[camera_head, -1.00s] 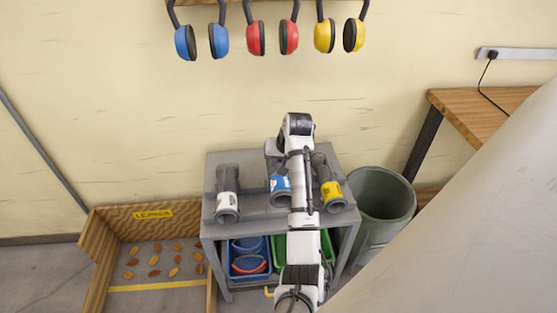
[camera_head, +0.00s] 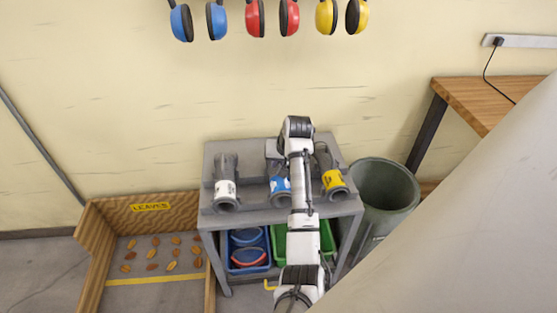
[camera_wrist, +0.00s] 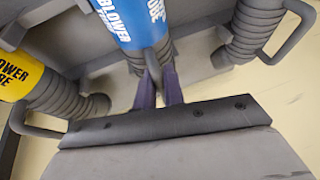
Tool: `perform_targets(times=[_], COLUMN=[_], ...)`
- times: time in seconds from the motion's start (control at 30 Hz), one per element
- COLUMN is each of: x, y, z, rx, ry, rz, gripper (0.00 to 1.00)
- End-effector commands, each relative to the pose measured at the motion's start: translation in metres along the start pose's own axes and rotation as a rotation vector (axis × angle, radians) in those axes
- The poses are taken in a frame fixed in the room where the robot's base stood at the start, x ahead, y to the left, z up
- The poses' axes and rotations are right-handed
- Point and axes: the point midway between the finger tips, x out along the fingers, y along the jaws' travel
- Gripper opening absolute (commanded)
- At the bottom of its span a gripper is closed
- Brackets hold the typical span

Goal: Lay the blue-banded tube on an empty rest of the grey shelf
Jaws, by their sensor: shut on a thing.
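The blue-banded tube (camera_head: 280,187) is grey and ribbed, between two other tubes at the top of the grey shelf (camera_head: 262,217). My gripper (camera_wrist: 159,82) is shut on its handle, with one dark finger on each side, in the wrist view. The tube's blue band (camera_wrist: 132,18) shows there too. In the head view my arm hides the fingers and part of the tube. A white-banded tube (camera_head: 226,188) lies on the shelf to the left, and a yellow-banded tube (camera_head: 334,181) to the right. Whether the blue-banded tube touches a rest I cannot tell.
Blue (camera_head: 249,262) and green (camera_head: 322,235) bins stand under the shelf top. A grey-green barrel (camera_head: 395,205) is close on the right. A wooden leaf box (camera_head: 95,230) stands left. Ear muffs (camera_head: 290,18) hang on the wall above.

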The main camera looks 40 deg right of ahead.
Motion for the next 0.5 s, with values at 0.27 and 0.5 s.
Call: perform_targets(times=[0.27, 0.5], x=[-0.0002, -0.0003], y=[-0.0001, -0.0001], z=[-0.0004, -0.0005], rx=[0.0, 0.0], ry=[0.002, 0.002], rz=[0.0, 0.0], gripper=[0.0, 0.2])
